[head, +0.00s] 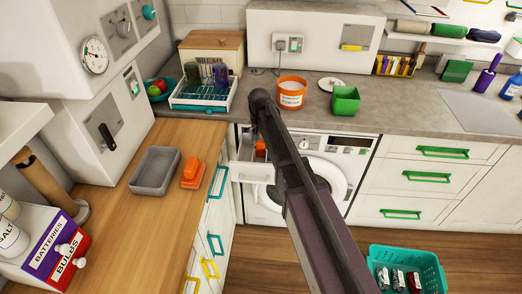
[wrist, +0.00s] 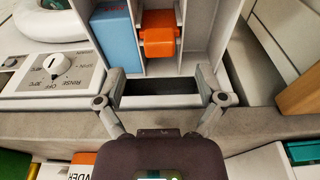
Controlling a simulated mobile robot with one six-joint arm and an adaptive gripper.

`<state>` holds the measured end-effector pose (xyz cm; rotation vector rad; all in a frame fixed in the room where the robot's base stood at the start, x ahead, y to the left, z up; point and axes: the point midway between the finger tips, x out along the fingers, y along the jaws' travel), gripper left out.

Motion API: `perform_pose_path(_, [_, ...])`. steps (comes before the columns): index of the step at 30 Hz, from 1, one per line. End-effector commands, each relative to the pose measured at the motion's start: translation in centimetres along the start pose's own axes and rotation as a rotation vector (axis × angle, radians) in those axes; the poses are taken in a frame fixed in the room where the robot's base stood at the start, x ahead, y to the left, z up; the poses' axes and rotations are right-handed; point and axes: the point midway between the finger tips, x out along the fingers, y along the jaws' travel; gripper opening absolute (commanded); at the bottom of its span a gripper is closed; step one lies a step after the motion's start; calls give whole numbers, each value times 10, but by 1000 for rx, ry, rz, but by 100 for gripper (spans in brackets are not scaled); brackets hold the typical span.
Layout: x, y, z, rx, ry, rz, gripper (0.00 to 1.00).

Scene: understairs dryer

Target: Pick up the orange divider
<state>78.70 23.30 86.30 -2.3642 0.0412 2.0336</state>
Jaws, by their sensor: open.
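The orange divider (wrist: 159,42) sits in the middle compartment of the pulled-out detergent drawer (wrist: 206,28), a pale tray. A blue block (wrist: 116,48) fills the compartment to its left in the wrist view. In the head view the divider (head: 260,148) shows as a small orange patch in the drawer (head: 247,171), partly hidden by my arm. My gripper (wrist: 161,84) is open and empty. Its fingers are spread to either side of the drawer's end, in line with the divider, which lies beyond the fingertips in the wrist view. I see no contact with the divider.
The washing machine (head: 350,150) stands under the grey worktop (head: 420,105). Its dial (wrist: 54,66) is left of the drawer in the wrist view. An orange tub (head: 291,93) and green box (head: 345,101) stand on the worktop edge. A wooden counter (head: 130,215) is at left.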

Motion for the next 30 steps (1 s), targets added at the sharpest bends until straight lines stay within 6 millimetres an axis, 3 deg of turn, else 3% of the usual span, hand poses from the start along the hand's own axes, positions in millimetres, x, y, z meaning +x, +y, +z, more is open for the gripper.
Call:
perform_pose_path(8, [5,0,0,0,0,0,89])
perform_pose_path(30, [52,1,-2,0,0,0,89])
